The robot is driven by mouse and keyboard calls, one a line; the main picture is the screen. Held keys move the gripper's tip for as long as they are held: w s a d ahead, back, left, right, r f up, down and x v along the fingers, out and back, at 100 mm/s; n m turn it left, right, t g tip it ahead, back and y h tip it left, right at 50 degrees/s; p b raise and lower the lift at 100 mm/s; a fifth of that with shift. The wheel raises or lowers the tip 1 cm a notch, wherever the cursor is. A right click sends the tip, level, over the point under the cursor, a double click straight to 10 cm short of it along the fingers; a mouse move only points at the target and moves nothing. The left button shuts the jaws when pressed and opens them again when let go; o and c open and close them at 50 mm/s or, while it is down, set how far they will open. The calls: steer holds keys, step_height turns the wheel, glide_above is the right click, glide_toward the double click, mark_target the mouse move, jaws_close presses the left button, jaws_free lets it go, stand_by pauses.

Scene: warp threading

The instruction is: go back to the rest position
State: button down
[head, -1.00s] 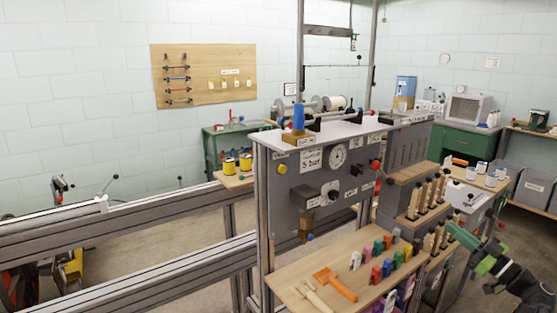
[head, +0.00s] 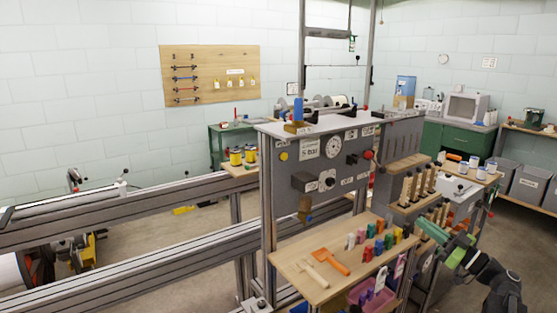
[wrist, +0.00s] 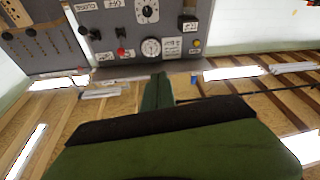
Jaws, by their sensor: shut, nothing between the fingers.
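My gripper (head: 427,224) is at the lower right in the head view, green with a dark arm behind it. It is shut and empty, raised near the front of the wooden rack of upright handled tools (head: 419,187). The wrist view shows its narrow green fingers (wrist: 157,92) together, with the grey control panel (wrist: 110,35) and its gauges upside down beyond them. Wooden beams and bright lamps fill much of the rest of that view. Contact between the gripper and the rack cannot be told.
The grey machine (head: 285,185) stands in the middle. Its wooden shelf (head: 290,262) carries an orange tool (head: 330,260), a pale mallet-like tool (head: 312,272) and several coloured pieces. A pink bin (head: 372,297) sits below the shelf. Long rails (head: 130,225) run left. Open floor shows at right.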

steer(key=w+a+f+n+g+y, duration=0.1)
steer(key=w+a+f+n+g, duration=0.15)
steer(key=a, duration=0.95)
steer(key=w+a+f+n+g+y, duration=0.1)
steer(key=a+f+g, duration=0.3)
steer(key=a, duration=0.7)
steer(key=s+a+f+g+h, duration=0.2)
steer(key=s+a+f+g, duration=0.2)
steer(key=a+f, duration=0.3)
steer(key=s+a+f+g+h, duration=0.25)
steer(key=a+f, duration=0.35)
steer(key=a, duration=0.3)
steer(key=s+f+m+g+h, duration=0.35)
steer(key=s+f+h, duration=0.2)
steer(key=f, duration=0.25)
steer(key=s+d+f+m+h, duration=0.1)
steer(key=s+d+m+h, duration=0.1)
steer(key=d+m+h, duration=0.3)
steer(key=s+d+f+m, duration=0.2)
steer(key=d+m, duration=0.1)
steer(key=d, duration=0.4)
step_height(320, 180, up, 15)
steer(key=m+p, duration=0.1)
steer(key=p, duration=1.3)
steer(key=shift+a+m+p, duration=0.2)
steer(key=shift+m+p, duration=0.1)
steer(key=shift+p, duration=0.1)
